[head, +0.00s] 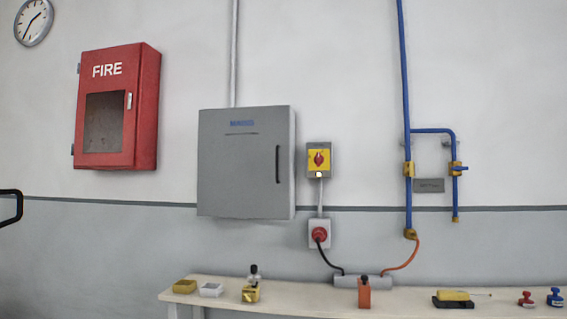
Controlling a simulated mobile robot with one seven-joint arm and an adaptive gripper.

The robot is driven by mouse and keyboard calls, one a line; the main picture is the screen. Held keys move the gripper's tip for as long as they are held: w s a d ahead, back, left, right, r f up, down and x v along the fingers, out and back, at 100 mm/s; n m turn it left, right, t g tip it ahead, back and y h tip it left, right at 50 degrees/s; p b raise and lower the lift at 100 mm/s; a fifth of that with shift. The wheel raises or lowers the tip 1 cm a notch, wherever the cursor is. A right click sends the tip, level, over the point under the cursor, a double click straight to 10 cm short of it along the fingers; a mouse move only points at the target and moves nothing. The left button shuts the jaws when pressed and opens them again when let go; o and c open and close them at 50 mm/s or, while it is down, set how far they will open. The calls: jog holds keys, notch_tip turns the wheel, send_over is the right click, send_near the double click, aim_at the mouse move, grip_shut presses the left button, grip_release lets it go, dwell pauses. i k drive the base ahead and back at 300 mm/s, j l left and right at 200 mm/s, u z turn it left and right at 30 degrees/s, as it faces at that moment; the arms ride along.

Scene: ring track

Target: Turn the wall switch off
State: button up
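The wall switch (326,160) is a small grey box with a yellow plate and a red rotary knob. It is mounted on the wall just right of the grey cabinet, above the bench. The knob looks roughly upright, but its markings are too small to read. A small pale spot, perhaps a lamp, shows just below the knob. Nothing touches or covers the switch. My gripper is not seen in the head view.
The grey cabinet (238,170) stands out left of the switch. A red-plugged socket (319,234) sits below it, with cables. Blue pipes (407,90) run to the right. A bench (215,307) with small items lies beneath. A black curved bar (17,207) enters at left.

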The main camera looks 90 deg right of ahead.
aim_at(318, 159)
jog(key=z, duration=2.85)
